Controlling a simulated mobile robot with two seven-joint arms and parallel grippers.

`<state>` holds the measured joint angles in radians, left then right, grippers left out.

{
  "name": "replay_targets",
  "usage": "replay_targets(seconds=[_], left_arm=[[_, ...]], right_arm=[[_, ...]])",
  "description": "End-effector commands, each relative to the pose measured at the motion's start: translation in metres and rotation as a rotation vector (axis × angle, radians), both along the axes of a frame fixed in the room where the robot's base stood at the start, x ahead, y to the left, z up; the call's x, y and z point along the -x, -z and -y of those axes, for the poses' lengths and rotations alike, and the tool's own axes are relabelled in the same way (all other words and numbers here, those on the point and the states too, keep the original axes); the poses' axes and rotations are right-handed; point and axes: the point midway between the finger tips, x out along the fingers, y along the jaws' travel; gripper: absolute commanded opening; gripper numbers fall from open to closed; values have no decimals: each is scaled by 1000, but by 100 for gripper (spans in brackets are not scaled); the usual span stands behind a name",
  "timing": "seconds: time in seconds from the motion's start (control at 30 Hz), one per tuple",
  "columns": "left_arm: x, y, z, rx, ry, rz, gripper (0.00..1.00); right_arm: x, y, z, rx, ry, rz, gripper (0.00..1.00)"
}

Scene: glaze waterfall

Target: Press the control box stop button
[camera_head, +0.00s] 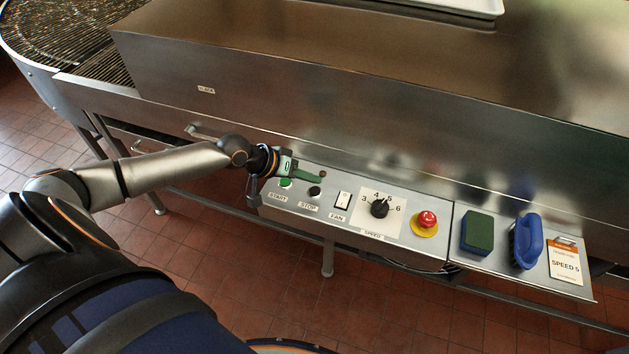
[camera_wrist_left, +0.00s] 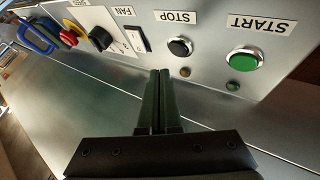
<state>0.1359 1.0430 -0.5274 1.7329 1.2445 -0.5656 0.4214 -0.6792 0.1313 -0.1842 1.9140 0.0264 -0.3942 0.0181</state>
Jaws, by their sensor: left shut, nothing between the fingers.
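The control box (camera_head: 290,205) is a grey metal panel on the front of the machine. Its black stop button (camera_head: 314,191) sits above the STOP label, right of the green start button (camera_head: 285,183). In the left wrist view the stop button (camera_wrist_left: 180,47) and the start button (camera_wrist_left: 243,60) show upside down with their labels. My left gripper (camera_head: 318,178) is shut and empty, just behind the stop button and apart from it. Its closed fingers (camera_wrist_left: 158,75) point toward the panel near the stop button. My right gripper is not in view.
Right of the stop button are the fan switch (camera_head: 342,199), the speed knob (camera_head: 379,208) and a red emergency button (camera_head: 427,219). A green-topped sponge (camera_head: 478,232), a blue brush (camera_head: 526,242) and a SPEED 5 card (camera_head: 565,266) are on the right-hand shelf. The steel machine wall (camera_head: 400,130) rises behind.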

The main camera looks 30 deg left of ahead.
Motion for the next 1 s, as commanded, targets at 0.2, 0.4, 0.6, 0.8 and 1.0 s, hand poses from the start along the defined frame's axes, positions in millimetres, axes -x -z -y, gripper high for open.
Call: replay_targets(seconds=[0.2, 0.4, 0.6, 0.8, 1.0], left_arm=[[0, -27, 0, 0, 0, 0, 0], [0, -34, 0, 0, 0, 0, 0], [0, -32, 0, 0, 0, 0, 0], [0, -33, 0, 0, 0, 0, 0], [0, -33, 0, 0, 0, 0, 0]], right_arm=[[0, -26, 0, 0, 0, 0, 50], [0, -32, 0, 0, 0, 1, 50], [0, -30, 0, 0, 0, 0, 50], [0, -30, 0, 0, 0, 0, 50], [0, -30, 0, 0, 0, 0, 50]])
